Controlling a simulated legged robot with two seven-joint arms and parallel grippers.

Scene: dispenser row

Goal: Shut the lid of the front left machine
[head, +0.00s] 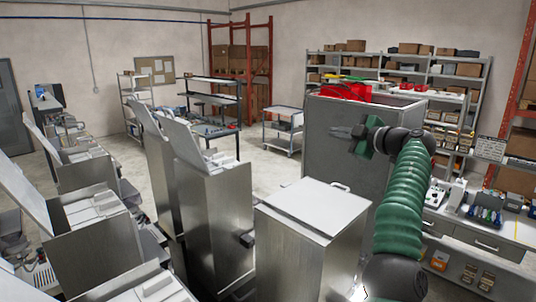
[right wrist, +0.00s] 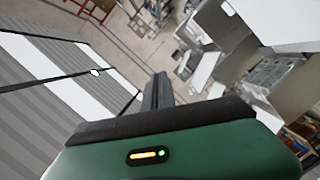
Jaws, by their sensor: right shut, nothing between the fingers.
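Several steel machines with pale lids stand in front of me. The nearest machine (head: 308,250) has its flat white lid (head: 318,203) down, with a handle at its far edge. Left of it, a machine (head: 215,205) has its lid (head: 197,145) tilted up, and another raised lid (head: 146,118) shows behind that. I cannot tell which one is the front left machine. My right gripper (head: 336,132) is shut and empty, above and beyond the closed lid, touching no lid. Its shut fingers also show in the right wrist view (right wrist: 157,92). My left gripper is out of view.
More machines with raised lids line the left side (head: 85,170). A tall grey bin (head: 322,150) with red items stands behind my right gripper. A workbench (head: 495,235) and shelves are at the right. Open floor (head: 262,150) lies beyond the machines.

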